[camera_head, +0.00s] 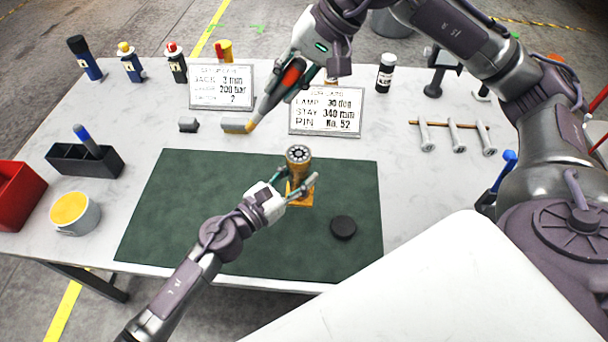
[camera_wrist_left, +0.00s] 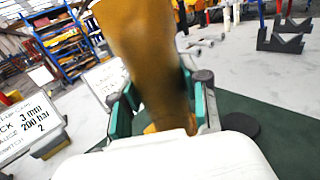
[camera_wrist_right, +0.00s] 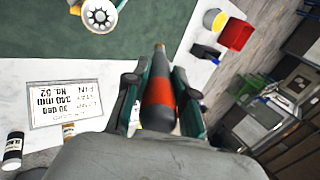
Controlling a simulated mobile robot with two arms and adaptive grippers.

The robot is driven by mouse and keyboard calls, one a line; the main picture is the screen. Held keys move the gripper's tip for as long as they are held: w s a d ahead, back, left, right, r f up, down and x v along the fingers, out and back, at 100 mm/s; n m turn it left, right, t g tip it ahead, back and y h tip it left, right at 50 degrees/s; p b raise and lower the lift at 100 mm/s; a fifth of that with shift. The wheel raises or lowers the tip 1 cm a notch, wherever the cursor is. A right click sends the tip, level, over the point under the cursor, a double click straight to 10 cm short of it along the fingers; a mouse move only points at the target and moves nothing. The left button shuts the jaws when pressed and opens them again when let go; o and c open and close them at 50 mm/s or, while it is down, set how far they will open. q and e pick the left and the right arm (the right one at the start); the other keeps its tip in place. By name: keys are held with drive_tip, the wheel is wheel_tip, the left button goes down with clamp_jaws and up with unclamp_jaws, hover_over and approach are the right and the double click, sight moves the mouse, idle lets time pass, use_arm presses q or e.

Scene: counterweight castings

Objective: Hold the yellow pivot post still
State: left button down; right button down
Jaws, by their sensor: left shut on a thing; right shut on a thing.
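The yellow pivot post (camera_head: 300,170) stands upright on the green mat (camera_head: 190,200), on a yellow base. Its round top shows a pale face with dark holes. My left gripper (camera_head: 300,189) is shut on the post low down. In the left wrist view the post (camera_wrist_left: 145,60) rises between the green fingers. My right gripper (camera_head: 300,82) is shut on a dark tool (camera_head: 270,100) with an orange-red band and a yellow tip. The tool also shows between the fingers in the right wrist view (camera_wrist_right: 158,90). It is apart from the post, above the table behind it.
A black puck (camera_head: 343,227) lies on the mat right of the post. Two sign plates (camera_head: 326,112) stand behind the mat. A black tray (camera_head: 85,160) and a yellow-topped tub (camera_head: 75,213) stand left. The mat's left part is clear.

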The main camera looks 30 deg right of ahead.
use_arm(q)
drive_tip(key=w+a+f+b, duration=0.6)
drive_tip(key=w+f+b, duration=0.1)
drive_tip(key=b, duration=0.3)
drive_tip(key=shift+a+b, duration=0.2)
drive_tip(key=shift+b, duration=0.15)
idle(1.2)
idle(0.5)
